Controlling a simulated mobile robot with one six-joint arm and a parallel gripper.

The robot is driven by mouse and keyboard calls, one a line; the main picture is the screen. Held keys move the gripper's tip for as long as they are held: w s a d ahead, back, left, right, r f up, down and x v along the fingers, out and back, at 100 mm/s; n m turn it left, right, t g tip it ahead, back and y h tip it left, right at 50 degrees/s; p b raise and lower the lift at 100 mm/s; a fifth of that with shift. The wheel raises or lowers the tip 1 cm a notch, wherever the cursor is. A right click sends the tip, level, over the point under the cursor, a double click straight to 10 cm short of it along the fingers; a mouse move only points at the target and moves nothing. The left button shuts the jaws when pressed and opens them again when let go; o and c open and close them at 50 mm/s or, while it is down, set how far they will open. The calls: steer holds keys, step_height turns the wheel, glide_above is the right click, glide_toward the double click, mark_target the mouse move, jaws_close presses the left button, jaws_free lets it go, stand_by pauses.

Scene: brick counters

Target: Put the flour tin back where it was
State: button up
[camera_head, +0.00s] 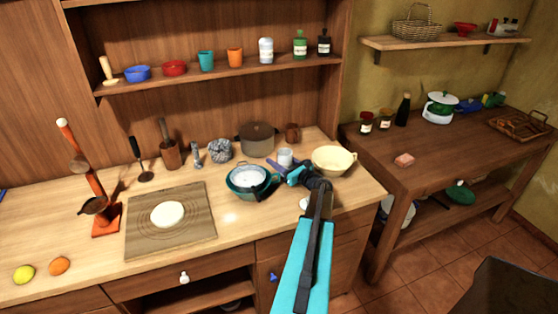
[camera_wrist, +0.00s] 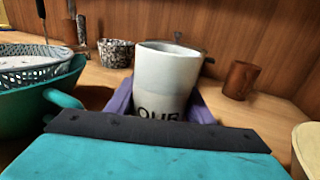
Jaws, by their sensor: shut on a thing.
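The flour tin (camera_wrist: 166,72) is a white cylinder with dark lettering partly visible, "OUR", low on its side. My gripper (camera_wrist: 163,106) is shut on it, with a purple finger on each side. In the head view the tin (camera_head: 285,155) shows small and pale at the end of my arm, between the teal bowl and the cream bowl, in front of the grey pot. It looks upright. I cannot tell whether its base touches the counter, since my gripper hides it.
A teal bowl with a sieve (camera_head: 248,181) stands close left and a cream bowl (camera_head: 334,161) close right. Behind are a grey pot (camera_head: 257,139), a brown cup (camera_head: 292,132) and a speckled pot (camera_head: 220,151). A shelf (camera_head: 220,75) with small bowls, cups and bottles hangs above.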

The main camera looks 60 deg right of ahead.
mark_target(290, 160)
steer(key=shift+f, duration=0.1)
steer(key=o, duration=1.3)
steer(key=shift+p, duration=0.95)
steer(key=shift+s+f, duration=0.15)
steer(key=shift+s, duration=0.05)
steer(key=shift+b+v, duration=0.85)
steer(key=shift+v, duration=0.35)
steer(key=b+v, duration=0.2)
steer(key=v, duration=0.2)
steer(key=shift+s+a, duration=0.1)
steer(key=shift+s, duration=0.1)
step_height(290, 160, up, 4)
steer(key=shift+s+b, duration=0.15)
steer(key=shift+b, duration=0.65)
steer(key=shift+r+b, duration=0.55)
steer(key=shift+r, duration=1.55)
